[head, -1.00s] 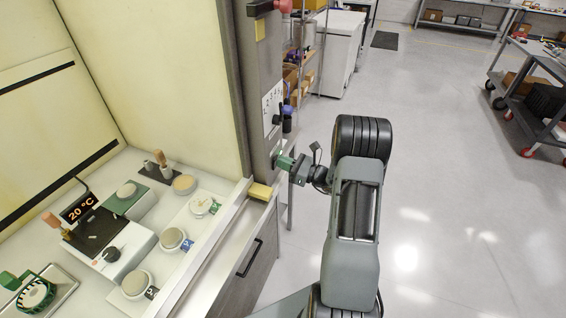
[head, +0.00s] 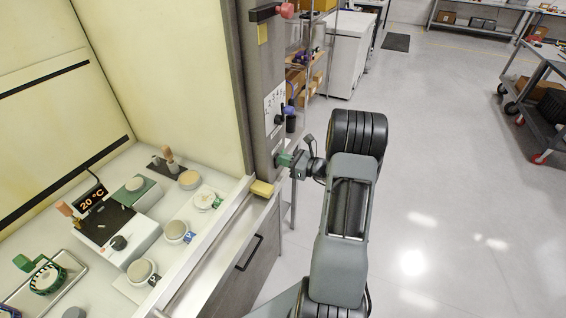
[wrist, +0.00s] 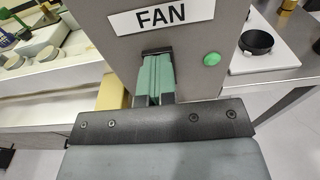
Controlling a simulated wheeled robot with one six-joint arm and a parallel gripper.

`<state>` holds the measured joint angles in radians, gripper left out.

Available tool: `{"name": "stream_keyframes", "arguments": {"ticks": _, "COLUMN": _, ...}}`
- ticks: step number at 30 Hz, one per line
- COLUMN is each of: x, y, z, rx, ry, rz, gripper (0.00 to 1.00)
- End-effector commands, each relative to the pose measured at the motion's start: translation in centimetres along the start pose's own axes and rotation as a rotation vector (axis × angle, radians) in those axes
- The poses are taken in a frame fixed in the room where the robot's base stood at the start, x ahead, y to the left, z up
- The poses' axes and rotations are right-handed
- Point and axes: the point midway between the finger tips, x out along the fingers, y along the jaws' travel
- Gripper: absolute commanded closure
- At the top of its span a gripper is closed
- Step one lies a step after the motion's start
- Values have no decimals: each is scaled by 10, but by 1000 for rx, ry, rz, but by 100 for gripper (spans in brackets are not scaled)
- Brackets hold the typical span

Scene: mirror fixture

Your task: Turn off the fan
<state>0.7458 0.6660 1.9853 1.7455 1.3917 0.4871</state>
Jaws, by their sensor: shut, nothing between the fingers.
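The white FAN label (wrist: 161,16) is on a grey post (head: 262,140), with a round green light or button (wrist: 212,59) below and right of it. My gripper (wrist: 157,62) has green fingers, closed together, just under the label in the wrist view. A dark piece (wrist: 156,52), perhaps the fan switch, shows at the fingertips; the fingers hide most of it. In the head view my gripper (head: 279,160) meets the lower post from the right. Whether it presses or only touches, I cannot tell.
Above my gripper, the post carries a black dial (head: 279,119) on a white scale and a red knob (head: 287,10). A yellow block (head: 262,188) sits at the post's foot. Bench equipment, including a 20 °C display (head: 91,201), stands left.

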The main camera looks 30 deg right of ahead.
Motion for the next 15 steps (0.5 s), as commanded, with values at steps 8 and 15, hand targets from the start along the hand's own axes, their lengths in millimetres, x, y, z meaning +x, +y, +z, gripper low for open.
{"name": "stream_keyframes", "arguments": {"ticks": 8, "x": -24, "y": -4, "z": 4, "rx": -4, "ry": -8, "rz": 3, "gripper": 100}}
{"name": "stream_keyframes", "arguments": {"ticks": 15, "x": -71, "y": -6, "z": -1, "rx": -2, "ry": -4, "rz": 2, "gripper": 100}}
